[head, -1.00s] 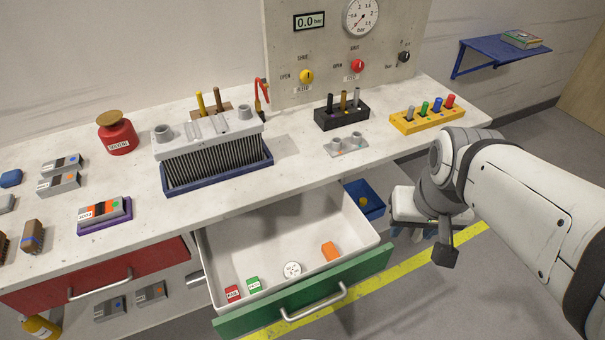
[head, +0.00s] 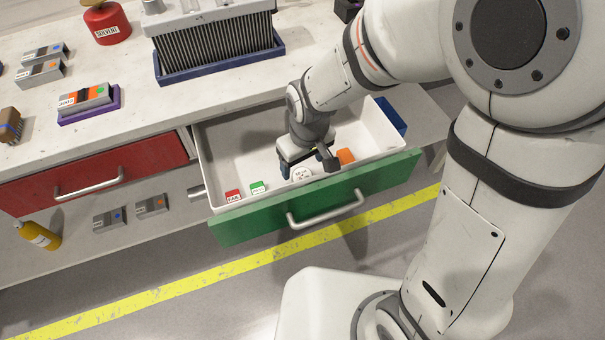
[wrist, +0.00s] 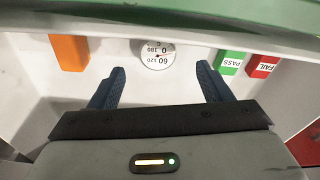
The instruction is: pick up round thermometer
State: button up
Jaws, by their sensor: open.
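The round thermometer (wrist: 157,54) is a small white dial with numbers, lying face up on the floor of the open drawer near its front wall. In the head view the thermometer (head: 301,174) shows just beside my gripper (head: 305,175), partly hidden by it. In the wrist view my gripper (wrist: 160,82) is open and empty, its two blue fingers spread. The dial lies ahead of the fingertips, roughly centred between them and not between the pads. The height of the fingers above the drawer floor is hard to tell.
The drawer (head: 225,140) has white walls and a green front (head: 235,228). An orange block (head: 346,156) lies to the dial's right. A green PASS block (head: 258,188) and a red FAIL block (head: 233,196) lie to its left. The bench edge overhangs behind.

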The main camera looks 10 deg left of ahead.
aim_at(302, 175)
jog(key=f, duration=0.2)
jog(key=f+b, duration=0.1)
jog(key=f, duration=0.2)
jog(key=shift+w+a+f, duration=0.15)
jog(key=shift+w+f, duration=0.15)
jog(key=shift+w, duration=0.05)
jog(key=c, duration=1.1)
